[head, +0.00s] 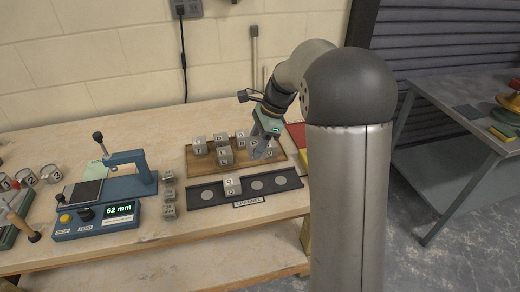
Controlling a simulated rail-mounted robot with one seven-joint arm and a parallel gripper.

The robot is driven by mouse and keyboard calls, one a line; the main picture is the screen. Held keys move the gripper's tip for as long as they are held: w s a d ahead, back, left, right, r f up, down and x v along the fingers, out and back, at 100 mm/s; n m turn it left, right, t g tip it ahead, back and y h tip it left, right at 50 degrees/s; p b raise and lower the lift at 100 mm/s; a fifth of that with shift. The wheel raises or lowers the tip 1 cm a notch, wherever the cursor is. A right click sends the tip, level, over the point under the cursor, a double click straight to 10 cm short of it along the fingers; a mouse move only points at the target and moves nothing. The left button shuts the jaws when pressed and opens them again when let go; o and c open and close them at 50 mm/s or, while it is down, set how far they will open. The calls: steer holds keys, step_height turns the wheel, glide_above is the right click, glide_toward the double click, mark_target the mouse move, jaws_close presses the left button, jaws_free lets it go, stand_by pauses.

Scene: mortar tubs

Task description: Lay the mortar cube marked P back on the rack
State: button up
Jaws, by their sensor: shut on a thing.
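The wooden rack (207,170) lies on the bench, with several grey mortar cubes on it, such as one at its left (199,146) and one nearer its front (224,156). My gripper (261,153) is low over the right part of the rack and shut on a grey cube. The fingers partly cover this cube. Its mark cannot be read at this size, and I cannot tell whether it touches the rack. Another marked cube (232,185) sits on the dark strip in front of the rack.
The dark strip (218,197) has pale round spots and a label at its front. A blue measuring device (95,222) reading 62 mm stands to the left, with several small cubes (168,193) beside it. Red and yellow items (297,134) lie right of the rack.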

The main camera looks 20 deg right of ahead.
steer(key=w+f+p, duration=0.1)
steer(key=w+f, duration=0.1)
steer(key=w, duration=0.2)
steer(key=w+f+p, duration=0.1)
steer(key=w+f, duration=0.2)
steer(key=w, duration=0.1)
steer(key=w+f+p, duration=0.1)
steer(key=w+f, duration=0.2)
steer(key=w, duration=0.1)
steer(key=shift+a+f, duration=0.15)
steer(key=shift+f, duration=0.1)
steer(key=shift+w+f+p, duration=0.3)
steer(key=shift+w+f, duration=0.05)
steer(key=shift+f, duration=0.1)
steer(key=shift+f+p, duration=0.55)
steer(key=shift+f, duration=0.95)
steer(key=shift+f, duration=0.2)
steer(key=o, duration=1.1)
steer(key=shift+o, duration=0.3)
